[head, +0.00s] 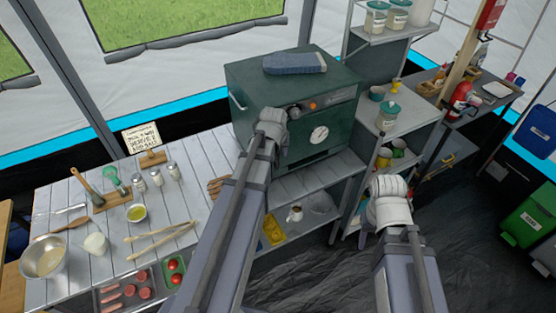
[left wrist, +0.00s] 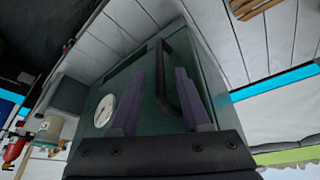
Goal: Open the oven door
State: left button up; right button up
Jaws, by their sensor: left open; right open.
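The dark green oven (head: 255,92) stands on a grey slatted shelf, and its door with a round white dial (head: 319,134) appears shut. In the left wrist view the door (left wrist: 137,112), the dial (left wrist: 104,111) and a dark bar handle (left wrist: 170,82) show close up. My left gripper (left wrist: 158,84) is open in front of the door, and the handle appears between its purple fingers; I cannot tell if they touch it. In the head view my left gripper (head: 272,122) covers the handle. My right gripper (head: 387,187) is open, away from the oven at lower right.
A blue-grey object (head: 294,63) lies on the oven. A white slatted table (head: 195,228) with food, bowls and tools stands at left. Metal shelves (head: 397,148) with jars and cups stand right of the oven. Dark floor (head: 470,240) is clear at lower right.

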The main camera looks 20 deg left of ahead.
aim_at(278, 154)
pick_arm(q)
jog(key=b+x, duration=0.3)
jog(key=x, duration=0.1)
jog(key=shift+w+f, duration=0.1)
jog(key=shift+f, duration=0.3)
jog(key=shift+r, duration=0.1)
grip_shut()
dwell(1.0)
